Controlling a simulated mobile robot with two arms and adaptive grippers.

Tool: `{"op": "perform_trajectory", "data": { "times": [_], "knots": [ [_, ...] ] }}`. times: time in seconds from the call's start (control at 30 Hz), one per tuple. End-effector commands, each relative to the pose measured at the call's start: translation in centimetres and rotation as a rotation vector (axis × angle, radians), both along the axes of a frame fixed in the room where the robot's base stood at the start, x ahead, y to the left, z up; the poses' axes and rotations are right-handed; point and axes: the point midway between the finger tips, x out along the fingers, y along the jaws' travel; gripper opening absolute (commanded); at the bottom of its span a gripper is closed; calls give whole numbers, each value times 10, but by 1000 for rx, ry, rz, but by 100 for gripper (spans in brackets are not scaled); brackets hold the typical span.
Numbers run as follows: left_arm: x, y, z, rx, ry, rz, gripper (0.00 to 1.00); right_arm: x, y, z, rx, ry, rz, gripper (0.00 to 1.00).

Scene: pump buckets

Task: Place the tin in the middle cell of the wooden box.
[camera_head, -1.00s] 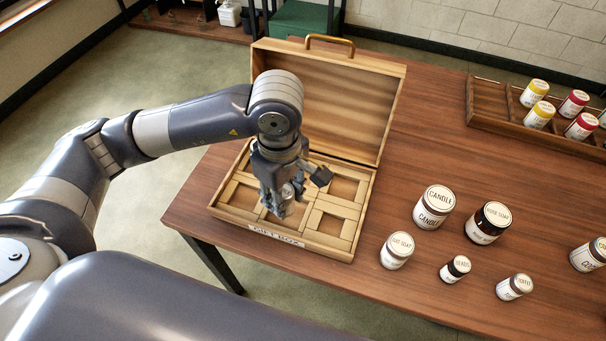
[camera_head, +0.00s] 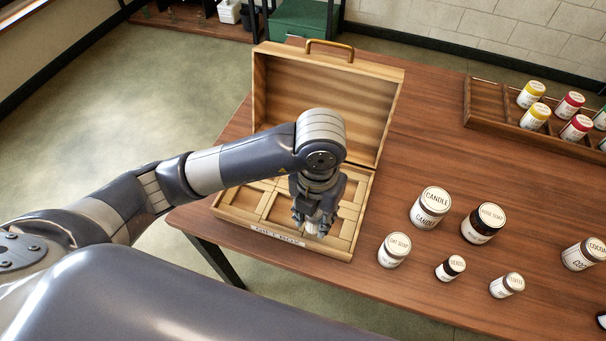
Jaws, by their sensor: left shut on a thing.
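The open wooden box (camera_head: 232,214) lies on the table with its lid (camera_head: 320,95) raised at the back. Wooden dividers split its inside into several cells, and its front label (camera_head: 277,236) is partly legible. My left gripper (camera_head: 313,228) points down over the front right part of the box. It is shut on a small pale thing, likely the tin (camera_head: 315,214), mostly hidden by the fingers. The gripper and wrist hide some right and middle cells, and I cannot tell whether the tin touches the box. My right gripper is not in view.
A wooden tray (camera_head: 484,103) with yellow- and red-lidded jars is at the back right. The table behind the jars is clear.

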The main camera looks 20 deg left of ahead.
Motion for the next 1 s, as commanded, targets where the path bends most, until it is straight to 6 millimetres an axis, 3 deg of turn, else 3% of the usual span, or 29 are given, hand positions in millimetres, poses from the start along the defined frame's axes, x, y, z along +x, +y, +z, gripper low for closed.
{"op": "perform_trajectory", "data": {
  "times": [0.17, 0.4, 0.6, 0.87, 1.0],
  "knots": [
    [30, 16, 0, 4, 0, 20, 8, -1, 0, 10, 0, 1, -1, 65],
    [89, 45, -5, 2, 0, 18, 8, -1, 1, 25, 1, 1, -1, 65],
    [123, 61, -11, 0, 0, 13, 8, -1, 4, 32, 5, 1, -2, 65],
    [141, 70, -13, 1, -1, 11, 8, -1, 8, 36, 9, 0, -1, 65],
    [139, 70, -35, 0, 5, 9, 8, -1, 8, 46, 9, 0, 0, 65]
  ]
}}
